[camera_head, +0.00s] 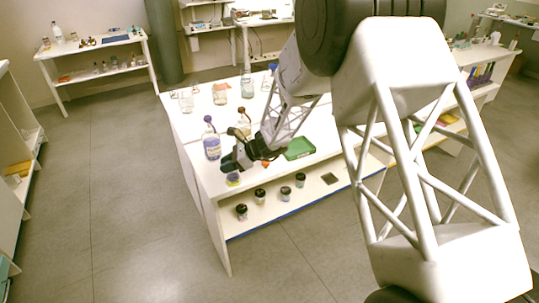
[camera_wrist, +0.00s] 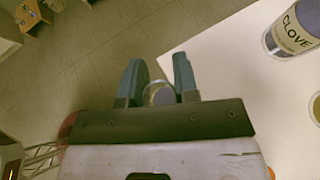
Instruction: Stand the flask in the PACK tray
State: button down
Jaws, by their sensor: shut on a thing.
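My gripper (camera_head: 233,164) is near the left front corner of the white table in the head view. In the wrist view its two fingers (camera_wrist: 159,75) stand on either side of a small round glass thing, likely the flask (camera_wrist: 160,95), and are shut on it. In the head view part of the flask (camera_head: 233,180) shows just below the fingers, with a yellowish and purple tint; the rest is hidden. A green tray (camera_head: 300,149) lies on the table right of my gripper, partly behind my arm. I cannot read a PACK label on it.
A bottle of purple liquid (camera_head: 211,144) stands close behind my gripper; a bottle labelled CLOVE (camera_wrist: 291,32) is in the wrist view. Another capped bottle (camera_head: 243,121) and several glass jars stand farther back. Dark-lidded jars (camera_head: 260,196) stand on the lower shelf.

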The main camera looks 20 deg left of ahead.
jog(key=w+d+m+t, duration=0.2)
jog(key=w+d, duration=0.7)
jog(key=d, duration=0.2)
jog(key=w+d+m+t, duration=0.3)
jog(key=w+d, duration=0.6)
jog(key=d, duration=0.3)
jog(key=shift+r+y, duration=0.4)
jog(key=shift+a, duration=0.1)
jog(key=w+a, duration=0.2)
jog(key=w, duration=0.5)
jog(key=w+a+f, duration=0.1)
jog(key=w+a, duration=0.2)
jog(key=w, duration=0.5)
jog(key=shift+a+f, duration=0.2)
jog(key=shift+a, duration=0.1)
jog(key=shift+f, duration=1.75)
jog(key=shift+f, duration=0.2)
jog(key=c, duration=0.9)
grip_release()
jog(key=shift+o, duration=0.2)
